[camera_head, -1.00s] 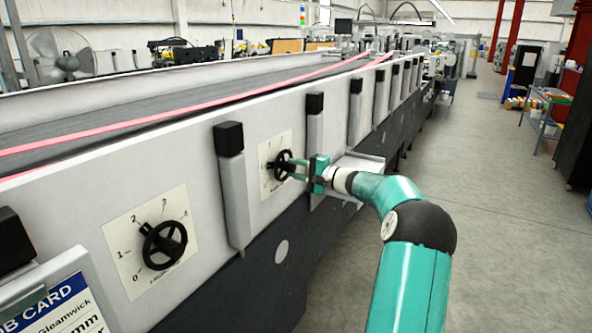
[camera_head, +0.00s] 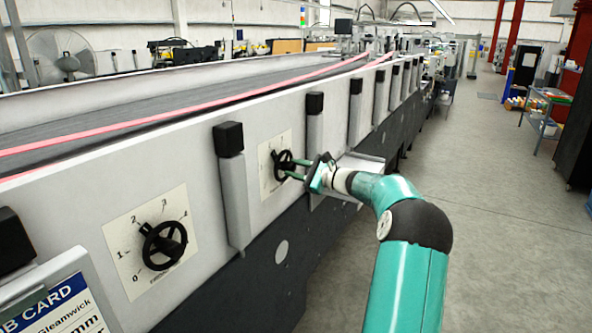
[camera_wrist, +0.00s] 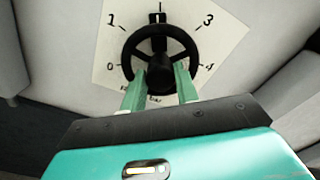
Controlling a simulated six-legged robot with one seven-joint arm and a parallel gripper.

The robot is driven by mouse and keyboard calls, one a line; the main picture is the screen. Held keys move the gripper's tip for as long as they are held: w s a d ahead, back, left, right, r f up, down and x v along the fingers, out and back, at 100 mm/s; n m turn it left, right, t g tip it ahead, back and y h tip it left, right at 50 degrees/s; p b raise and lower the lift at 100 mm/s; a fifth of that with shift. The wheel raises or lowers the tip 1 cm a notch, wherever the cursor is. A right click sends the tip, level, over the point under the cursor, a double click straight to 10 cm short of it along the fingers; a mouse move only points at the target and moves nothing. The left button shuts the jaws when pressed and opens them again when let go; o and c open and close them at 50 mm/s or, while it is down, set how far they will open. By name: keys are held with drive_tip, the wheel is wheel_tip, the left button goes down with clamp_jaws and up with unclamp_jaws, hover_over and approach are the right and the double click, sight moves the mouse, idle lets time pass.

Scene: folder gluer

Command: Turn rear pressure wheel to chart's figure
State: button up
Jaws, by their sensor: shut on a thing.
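A black handwheel (camera_head: 284,162) stands on a white dial plate (camera_head: 268,186) on the machine's side, the farther of two such wheels. In the wrist view the wheel (camera_wrist: 125,52) fills the upper middle. Its plate (camera_wrist: 215,45) shows 0 and 1 at left, 3 and 4 at right. A black pointer tab at the wheel's top points straight up, between 1 and 3; the top figure is out of frame. My gripper (camera_head: 294,170) is shut on the wheel, its green fingers at the lower rim and hub. No chart is readable.
A nearer black wheel (camera_head: 164,246) has a plate marked 0 to 4. A job card (camera_head: 70,308), cut off by the frame, stands lower left. Upright posts with black caps (camera_head: 229,138) flank the gripped wheel. A ledge (camera_head: 362,163) juts out behind my gripper.

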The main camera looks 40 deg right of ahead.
drive_tip(key=shift+m, duration=0.3)
drive_tip(key=o, duration=1)
drive_tip(key=shift+c, duration=0.2)
drive_tip(key=shift+s, duration=0.1)
drive_tip(key=v, duration=1.3)
drive_tip(key=shift+s, duration=0.3)
drive_tip(key=shift+d, duration=0.1)
